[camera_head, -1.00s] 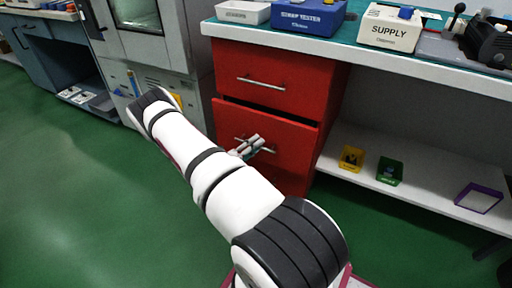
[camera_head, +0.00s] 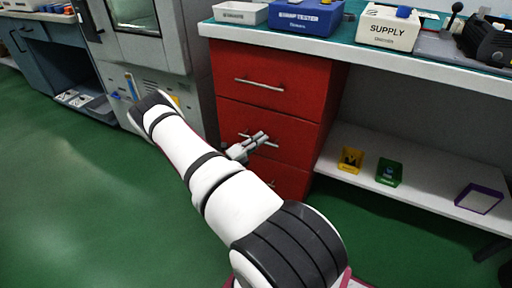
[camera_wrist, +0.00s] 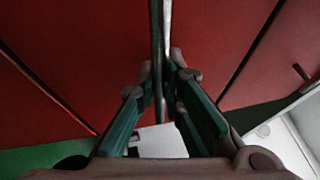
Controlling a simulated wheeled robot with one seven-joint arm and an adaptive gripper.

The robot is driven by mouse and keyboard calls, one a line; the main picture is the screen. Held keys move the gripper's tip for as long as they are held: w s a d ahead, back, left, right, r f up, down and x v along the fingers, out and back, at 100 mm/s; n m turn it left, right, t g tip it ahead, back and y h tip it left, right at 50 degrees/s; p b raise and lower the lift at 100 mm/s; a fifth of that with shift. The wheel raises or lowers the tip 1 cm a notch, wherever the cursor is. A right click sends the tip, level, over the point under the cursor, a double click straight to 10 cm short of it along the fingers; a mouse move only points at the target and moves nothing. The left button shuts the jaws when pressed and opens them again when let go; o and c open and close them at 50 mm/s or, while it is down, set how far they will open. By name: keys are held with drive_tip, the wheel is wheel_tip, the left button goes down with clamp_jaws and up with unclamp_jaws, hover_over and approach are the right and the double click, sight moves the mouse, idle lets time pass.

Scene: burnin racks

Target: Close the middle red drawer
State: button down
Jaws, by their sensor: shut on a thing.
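The red drawer unit stands under the bench, and its middle red drawer (camera_head: 295,142) sits about flush with the top drawer (camera_head: 290,76) in the head view. My gripper (camera_head: 260,139) is at the front of the middle drawer, shut on its metal bar handle (camera_head: 273,145). In the wrist view the handle (camera_wrist: 160,30) runs up the picture between the fingertips of my gripper (camera_wrist: 162,78). The red drawer front (camera_wrist: 100,50) fills the view behind it, with dark seams on both sides. The bottom drawer is partly hidden by my arm.
The bench top above holds a white tray (camera_head: 240,13), a blue tester box (camera_head: 307,17) and a white supply box (camera_head: 388,28). A low shelf (camera_head: 420,185) at right carries yellow, green and purple bins. A grey cabinet stands left. The green floor is open at left.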

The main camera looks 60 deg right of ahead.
drive_tip(key=shift+w+d, duration=0.1)
drive_tip(key=shift+d, duration=0.05)
drive_tip(key=c, duration=1.7)
unclamp_jaws()
drive_tip(key=shift+d, duration=0.1)
drive_tip(key=v, duration=1.2)
